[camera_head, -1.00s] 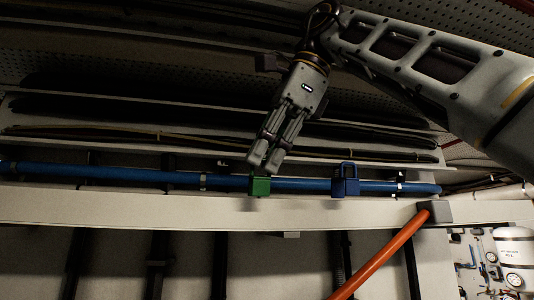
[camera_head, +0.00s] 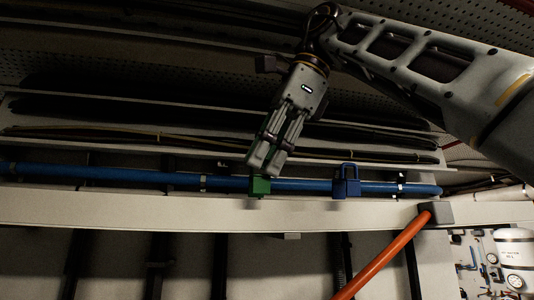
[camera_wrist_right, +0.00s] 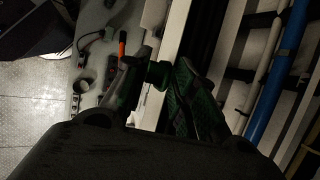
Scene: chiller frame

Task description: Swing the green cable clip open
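The green cable clip (camera_head: 260,186) sits on the blue pipe in the head view, at the upper edge of the pale beam. My right gripper (camera_head: 263,162) points down at it, with its fingertips over the clip's upper part and hiding it. In the right wrist view, a green part of the clip (camera_wrist_right: 158,73) lies between the two fingers (camera_wrist_right: 162,85) and seems to touch both. The gripper looks shut on it. How far the clip is open is hidden by the fingers. My left gripper is in neither view.
A blue clip (camera_head: 347,184) sits to the right on the same blue pipe (camera_head: 110,173). The pale beam (camera_head: 130,210) runs just below. An orange bar (camera_head: 385,262) slopes up to a grey block (camera_head: 436,213). Dark cables (camera_head: 200,140) run along the shelf behind.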

